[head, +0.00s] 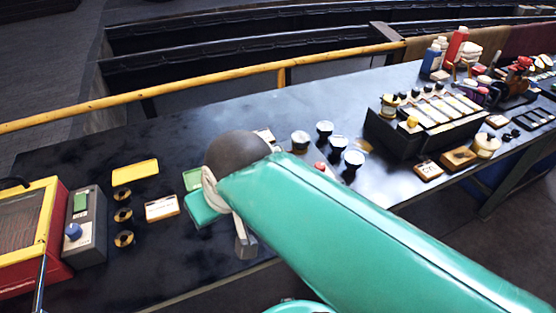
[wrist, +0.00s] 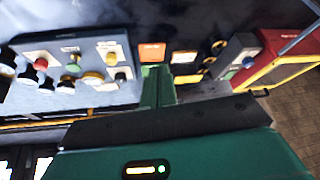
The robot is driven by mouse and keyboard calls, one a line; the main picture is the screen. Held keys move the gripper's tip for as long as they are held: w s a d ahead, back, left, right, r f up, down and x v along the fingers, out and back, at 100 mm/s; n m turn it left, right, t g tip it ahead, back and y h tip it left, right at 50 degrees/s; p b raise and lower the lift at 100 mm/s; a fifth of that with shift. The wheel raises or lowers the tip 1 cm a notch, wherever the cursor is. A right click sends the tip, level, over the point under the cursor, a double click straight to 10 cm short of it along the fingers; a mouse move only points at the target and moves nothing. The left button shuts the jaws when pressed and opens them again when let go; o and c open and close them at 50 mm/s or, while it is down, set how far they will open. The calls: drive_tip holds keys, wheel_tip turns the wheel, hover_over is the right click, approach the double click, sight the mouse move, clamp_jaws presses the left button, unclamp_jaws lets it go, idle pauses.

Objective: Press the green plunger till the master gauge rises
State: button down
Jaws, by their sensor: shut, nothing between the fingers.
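My gripper (wrist: 157,70) is shut and empty, its green fingers reaching down toward the bench in the wrist view. A small patch of green (wrist: 145,69) shows at the fingertips; I cannot tell whether it is the green plunger or part of a finger. Contact there cannot be judged.
Left in the wrist view is a grey-blue panel (wrist: 115,45) with red (wrist: 41,63) and yellow (wrist: 92,78) knobs. In the head view, a grey box (head: 93,238) with a blue knob and a red-yellow case (head: 58,225) stand left. A black rack (head: 392,138) stands right.

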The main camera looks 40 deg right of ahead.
drive_tip(key=w+d+f+m+t+y, duration=0.1)
drive_tip(key=w+d+m, duration=0.3)
drive_tip(key=d+m, duration=0.6)
drive_tip(key=w+d+f+m+t+y, duration=0.1)
drive_tip(key=w+d+m, duration=0.4)
drive_tip(key=d+m, duration=0.6)
drive_tip(key=d+f+y, duration=0.1)
drive_tip(key=d, duration=0.5)
drive_tip(key=shift+w+d+f+m+t+y, duration=0.2)
drive_tip(key=shift+f+m+t+y, duration=0.1)
drive_tip(key=shift+f+t+y, duration=0.1)
drive_tip(key=shift+f, duration=0.1)
drive_tip(key=shift+f, duration=4.3)
drive_tip(key=shift+f, duration=0.1)
drive_tip(key=shift+f, duration=0.35)
